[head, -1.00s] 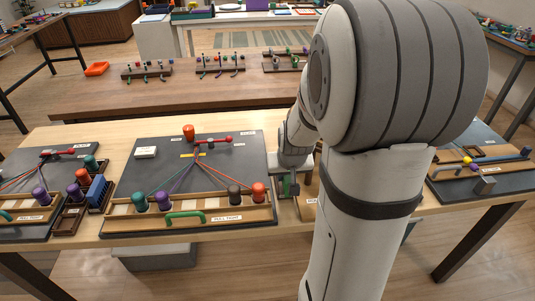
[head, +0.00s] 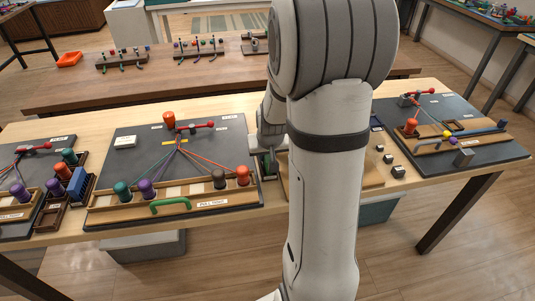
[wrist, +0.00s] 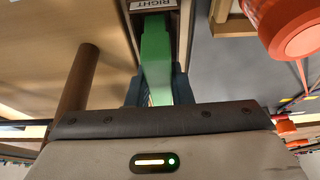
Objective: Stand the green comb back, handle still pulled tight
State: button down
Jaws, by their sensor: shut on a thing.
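My gripper (wrist: 158,94) is shut on a green upright piece, the comb (wrist: 155,50), in the wrist view. The comb's far end is by a narrow slot with a RIGHT label (wrist: 155,4); whether it rests in it I cannot tell. In the head view the comb is a small green patch (head: 267,160) at my gripper (head: 268,150), just right of the braiding board (head: 228,135). The green handle (head: 170,205) lies along that board's front rail, beside a PULL TIGHT label. Coloured cords fan from the board's top to several spools.
A brown post (wrist: 77,85) stands left of my gripper, and a red-orange spool (wrist: 292,30) is close on the right. Another board (head: 470,120) lies at the right of the table. Small dark blocks (head: 390,160) lie between. My own arm hides part of the table.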

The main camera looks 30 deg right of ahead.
jog(key=c, duration=1.3)
grip_release()
jog(key=shift+f, duration=0.1)
jog(key=shift+r+p, duration=0.6)
jog(key=shift+r, duration=0.05)
jog(key=v, duration=1.1)
jog(key=s+a+r+n+g+y, duration=0.1)
jog(key=s+a+r+n+g, duration=0.1)
jog(key=s+a, duration=1)
jog(key=s+n, duration=0.1)
jog(key=s, duration=0.2)
jog(key=shift+a+r, duration=0.2)
jog(key=shift+a, duration=0.2)
